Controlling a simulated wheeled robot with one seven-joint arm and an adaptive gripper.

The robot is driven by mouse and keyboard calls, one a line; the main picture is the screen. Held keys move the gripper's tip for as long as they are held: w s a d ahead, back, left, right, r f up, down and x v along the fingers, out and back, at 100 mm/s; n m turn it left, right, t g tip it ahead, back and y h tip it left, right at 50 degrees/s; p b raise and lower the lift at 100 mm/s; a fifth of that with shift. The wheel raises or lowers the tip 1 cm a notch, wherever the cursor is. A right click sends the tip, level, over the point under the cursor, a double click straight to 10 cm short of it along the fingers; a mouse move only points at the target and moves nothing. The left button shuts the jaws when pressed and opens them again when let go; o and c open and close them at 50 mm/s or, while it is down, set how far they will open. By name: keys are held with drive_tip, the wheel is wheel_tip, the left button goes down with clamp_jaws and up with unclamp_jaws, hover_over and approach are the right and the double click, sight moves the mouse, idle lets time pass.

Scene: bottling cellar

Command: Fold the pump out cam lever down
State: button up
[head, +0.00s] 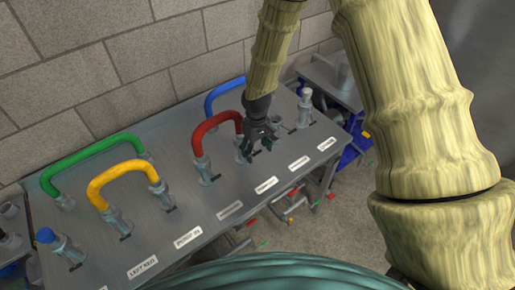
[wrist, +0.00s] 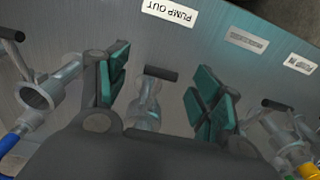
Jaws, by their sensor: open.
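The PUMP OUT label (wrist: 170,12) is at the top of the wrist view, on the grey metal bench. Below it stands the pump out coupling (wrist: 145,115), partly hidden by my gripper. Its cam lever (wrist: 160,73) has a dark crossbar grip, pointing toward the label; its exact tilt is hard to tell. My gripper (wrist: 162,90) is open, with one teal-padded finger on each side of the lever, and no contact shows. In the head view my gripper (head: 262,141) hangs over the bench by the right end of the red hose (head: 208,126) and hides the lever.
In the wrist view neighbouring couplings stand close at left (wrist: 42,95) and right (wrist: 285,130). Yellow (head: 118,172), green (head: 90,150) and blue (head: 224,92) hoses arch over the bench (head: 165,215). A block wall (head: 110,60) rises behind. The labelled front strip is clear.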

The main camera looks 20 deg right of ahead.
drive_tip(key=shift+f, duration=0.4)
drive_tip(key=shift+c, duration=0.5)
drive_tip(key=c, duration=1.3)
drive_tip(key=shift+d, duration=0.1)
clamp_jaws()
drive_tip(key=shift+f, duration=0.1)
